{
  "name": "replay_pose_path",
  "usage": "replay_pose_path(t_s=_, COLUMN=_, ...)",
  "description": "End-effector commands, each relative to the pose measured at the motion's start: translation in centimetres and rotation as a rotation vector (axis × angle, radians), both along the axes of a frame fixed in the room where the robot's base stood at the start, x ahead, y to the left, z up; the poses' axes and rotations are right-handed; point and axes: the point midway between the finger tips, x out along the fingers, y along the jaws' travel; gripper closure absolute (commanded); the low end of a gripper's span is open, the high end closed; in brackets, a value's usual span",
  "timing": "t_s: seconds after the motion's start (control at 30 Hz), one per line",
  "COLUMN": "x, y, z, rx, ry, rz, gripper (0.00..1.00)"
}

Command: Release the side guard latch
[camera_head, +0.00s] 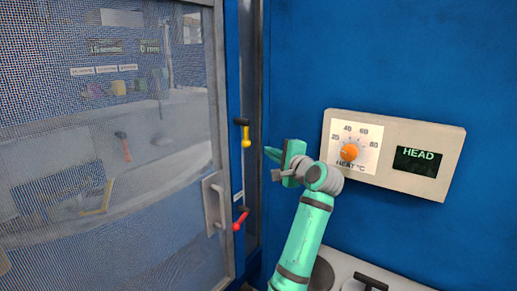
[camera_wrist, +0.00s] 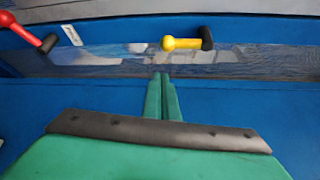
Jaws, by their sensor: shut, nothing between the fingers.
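A yellow lever (camera_head: 246,138) with a black pivot hangs down on the blue post beside the mesh guard door (camera_head: 208,146). A red lever (camera_head: 240,219) with a dark pivot sits lower on the same post, tilted down to the left. Nothing shows which lever is the side guard latch. My gripper (camera_head: 269,153) is just right of the yellow lever, fingers pointing left, apart from it. In the wrist view the fingers (camera_wrist: 163,76) are together and empty, with the yellow lever (camera_wrist: 180,44) just beyond the tips and the red lever (camera_wrist: 24,32) at far left.
The door has a grey pull handle (camera_head: 213,203). A white surface with dark fittings (camera_head: 370,281) lies below.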

Motion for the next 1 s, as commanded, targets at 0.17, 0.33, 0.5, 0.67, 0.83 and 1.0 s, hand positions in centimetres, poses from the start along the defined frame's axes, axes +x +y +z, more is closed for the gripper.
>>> replay_pose_path(t_s=0.17, x=1.7, y=-0.8, z=-0.2, rx=0.001, ry=0.001, rz=-0.017, gripper=1.0)
replay_pose_path(t_s=0.33, x=4.4, y=-0.3, z=-0.5, rx=0.001, ry=0.002, rz=-0.025, gripper=1.0)
replay_pose_path(t_s=0.5, x=6.6, y=1.5, z=-0.8, rx=0.0, ry=0.002, rz=-0.017, gripper=1.0)
replay_pose_path(t_s=0.67, x=8.0, y=2.9, z=-1.0, rx=0.0, ry=0.001, rz=-0.008, gripper=1.0)
replay_pose_path(t_s=0.83, x=8.4, y=3.9, z=-1.0, rx=-0.002, ry=-0.001, rz=-0.007, gripper=1.0)
replay_pose_path(t_s=1.0, x=7.4, y=4.9, z=-0.7, rx=-0.002, ry=0.0, rz=-0.008, gripper=1.0)
